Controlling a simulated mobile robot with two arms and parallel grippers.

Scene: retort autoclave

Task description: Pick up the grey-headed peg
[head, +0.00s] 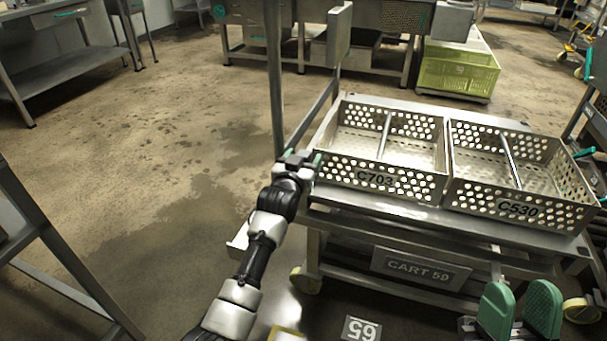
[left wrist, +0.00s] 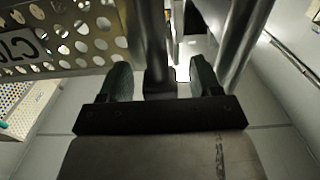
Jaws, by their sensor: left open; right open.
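My left gripper (head: 302,158) is at the near left corner of the cart, beside the basket marked C703. In the left wrist view its two dark green fingers (left wrist: 160,78) stand apart. A dark grey block (left wrist: 160,86) with an upright bar behind it lies between them, with gaps on both sides. It may be the grey-headed peg, but I cannot tell for sure; the head view does not show the peg clearly. My right gripper (head: 520,312) is at the lower right in front of the cart, its green pads apart and nothing between them.
The cart (head: 420,268), marked CART 59, carries two perforated metal baskets, C703 (head: 340,172) and C530 (head: 530,210), each with a rod across it. A metal post (head: 274,80) rises near my left gripper. A yellow-green crate (head: 455,75) stands behind.

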